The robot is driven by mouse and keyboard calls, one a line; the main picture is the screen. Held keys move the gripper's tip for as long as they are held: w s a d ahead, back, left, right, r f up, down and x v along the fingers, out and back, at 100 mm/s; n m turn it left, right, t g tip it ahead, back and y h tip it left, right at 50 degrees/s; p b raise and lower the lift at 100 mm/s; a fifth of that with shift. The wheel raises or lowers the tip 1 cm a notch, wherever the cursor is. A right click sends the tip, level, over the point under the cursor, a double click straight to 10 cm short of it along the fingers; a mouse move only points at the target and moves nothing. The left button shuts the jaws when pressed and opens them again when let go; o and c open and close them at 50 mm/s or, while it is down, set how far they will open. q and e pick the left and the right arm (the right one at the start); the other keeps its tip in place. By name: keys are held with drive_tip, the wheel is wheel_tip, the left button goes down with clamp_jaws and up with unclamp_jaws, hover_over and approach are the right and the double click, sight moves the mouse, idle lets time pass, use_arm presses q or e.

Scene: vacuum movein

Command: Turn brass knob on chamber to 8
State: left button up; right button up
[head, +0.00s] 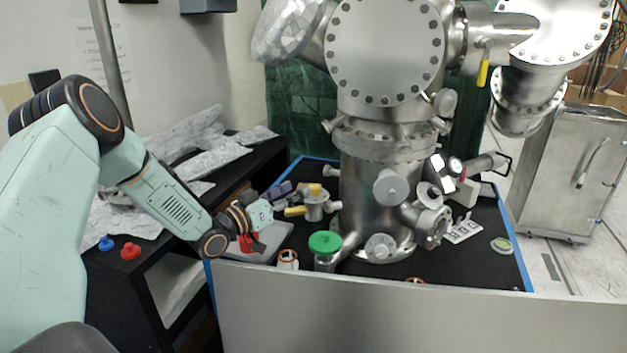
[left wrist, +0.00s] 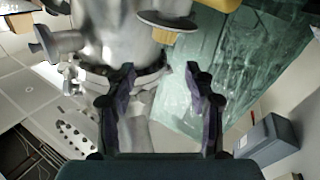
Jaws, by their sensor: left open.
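The steel chamber (head: 378,180) stands on the black table. A small brass-coloured knob (head: 315,190) sits on top of a small metal valve just left of the chamber. A faceted brass-coloured knob (left wrist: 165,37) below a metal disc, likely the same one, shows near the top of the left wrist view. Its markings cannot be read. My left gripper (head: 286,190) is left of the knob, with its dark purple fingers towards it. In the left wrist view the fingers (left wrist: 162,72) are spread, with nothing held between them, apart from the knob. My right gripper is not in view.
A red part (head: 250,242) lies below my left gripper. A grey panel (head: 400,315) spans the front. Crumpled foil (head: 180,145) covers the side bench. Little room is free around the valve.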

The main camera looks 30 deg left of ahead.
sight(314, 186)
use_arm(q)
drive_tip(key=w, duration=0.2)
drive_tip(key=w+d+f+m+b, duration=0.1)
drive_tip(key=w, duration=0.1)
drive_tip(key=w+f+m+b, duration=0.1)
drive_tip(key=w, duration=0.1)
drive_tip(key=shift+w+d+g+y, duration=0.2)
drive_tip(key=shift+w+g+y, duration=0.1)
drive_tip(key=shift+y, duration=0.1)
drive_tip(key=shift+w+d+r, duration=0.1)
drive_tip(key=shift+w+r, duration=0.05)
drive_tip(key=shift+w, duration=0.25)
drive_tip(key=shift+c, duration=0.3)
clamp_jaws()
